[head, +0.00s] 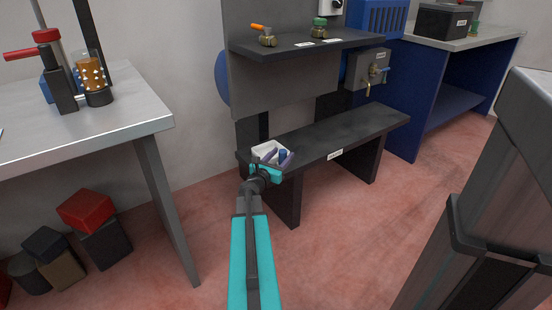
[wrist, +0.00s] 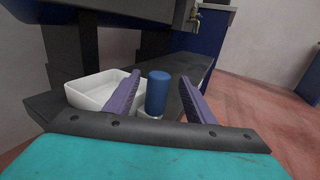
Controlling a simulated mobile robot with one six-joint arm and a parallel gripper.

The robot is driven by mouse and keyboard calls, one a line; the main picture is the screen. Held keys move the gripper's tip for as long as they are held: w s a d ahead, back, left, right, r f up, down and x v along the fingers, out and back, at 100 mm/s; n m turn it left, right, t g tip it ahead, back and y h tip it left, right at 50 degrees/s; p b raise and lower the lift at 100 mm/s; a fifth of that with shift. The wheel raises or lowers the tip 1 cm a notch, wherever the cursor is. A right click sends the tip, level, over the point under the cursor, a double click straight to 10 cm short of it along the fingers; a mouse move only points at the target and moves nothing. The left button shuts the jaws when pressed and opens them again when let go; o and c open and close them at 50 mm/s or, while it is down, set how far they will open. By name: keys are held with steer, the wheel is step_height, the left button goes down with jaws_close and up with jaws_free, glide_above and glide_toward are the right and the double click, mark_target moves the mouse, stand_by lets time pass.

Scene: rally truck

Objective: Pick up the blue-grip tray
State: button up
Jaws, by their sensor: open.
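The tray (wrist: 98,89) is a small white open box on the left end of a low dark bench. It also shows in the head view (head: 268,148), partly hidden by my gripper. A blue upright cylinder (wrist: 158,92), which looks like its grip, stands at the tray's near right side. My gripper (wrist: 160,98) is open, with its two purple fingers on either side of the blue grip. The fingers appear apart from the grip. In the head view my gripper (head: 276,162) is at the bench's left end.
The low bench (head: 345,135) is clear to the right of the tray. A shelf (head: 310,42) with two valve-like fittings hangs above it. A steel table (head: 135,122) stands at left, and a grey metal structure (head: 490,190) stands at right. The reddish floor between is open.

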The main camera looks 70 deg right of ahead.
steer(key=shift+d, duration=0.25)
steer(key=shift+s+d+f+b, duration=0.15)
steer(key=shift+d+b, duration=0.15)
steer(key=shift+d, duration=0.45)
steer(key=shift+d+f+b, duration=0.1)
steer(key=shift+d+b, duration=0.2)
steer(key=shift+d, duration=0.4)
steer(key=shift+s+d+f+b, duration=0.15)
steer(key=shift+d+b, duration=0.15)
steer(key=shift+d, duration=0.45)
steer(key=shift+d+r, duration=0.1)
steer(key=shift+d, duration=0.3)
steer(key=c, duration=1.2)
steer(key=shift+r, duration=0.1)
